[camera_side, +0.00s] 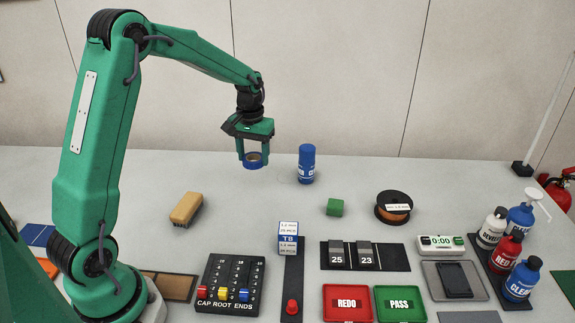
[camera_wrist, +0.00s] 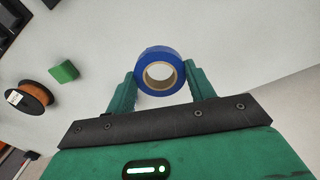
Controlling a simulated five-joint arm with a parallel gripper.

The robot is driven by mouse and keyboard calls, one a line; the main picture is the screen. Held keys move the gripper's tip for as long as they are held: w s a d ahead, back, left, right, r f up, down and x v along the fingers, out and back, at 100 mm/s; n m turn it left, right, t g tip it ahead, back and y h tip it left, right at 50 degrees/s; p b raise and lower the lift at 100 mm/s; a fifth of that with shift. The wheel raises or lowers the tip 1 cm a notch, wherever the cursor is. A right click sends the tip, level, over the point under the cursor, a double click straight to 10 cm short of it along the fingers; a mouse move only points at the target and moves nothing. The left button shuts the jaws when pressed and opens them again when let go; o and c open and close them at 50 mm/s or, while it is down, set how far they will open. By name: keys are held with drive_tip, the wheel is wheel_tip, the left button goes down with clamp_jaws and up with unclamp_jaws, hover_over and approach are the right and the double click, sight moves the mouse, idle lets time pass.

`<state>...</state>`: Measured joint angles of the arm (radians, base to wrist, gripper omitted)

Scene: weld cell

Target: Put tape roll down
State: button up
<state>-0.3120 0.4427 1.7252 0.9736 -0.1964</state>
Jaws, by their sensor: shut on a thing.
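The blue tape roll (camera_side: 253,160) has a tan inner core and is held above the table at the back. My gripper (camera_side: 254,154) is shut on it, with one finger on each side. In the wrist view the tape roll (camera_wrist: 159,54) sits between the two green fingertips of my gripper (camera_wrist: 160,78), its hole facing the camera. The side view shows the roll clear of the table surface (camera_side: 235,185), though the exact height is hard to tell.
A blue bottle (camera_side: 306,164) stands right of the roll. A brown brush (camera_side: 186,208), green block (camera_side: 335,207) and wire spool (camera_side: 393,207) lie nearer. Sliders, trays, a timer (camera_side: 441,245) and several bottles fill the front and right. Table below the roll looks clear.

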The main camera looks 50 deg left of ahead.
drive_tip(key=shift+w+d, duration=0.15)
drive_tip(key=shift+d, duration=0.15)
drive_tip(key=shift+a+f, duration=0.1)
hover_over(237, 177)
wheel_tip(237, 177, down, 7)
drive_tip(key=shift+r, duration=0.1)
drive_tip(key=shift+f, duration=2.05)
drive_tip(key=shift+f, duration=0.1)
drive_tip(key=o, duration=0.9)
drive_tip(key=shift+o, duration=0.2)
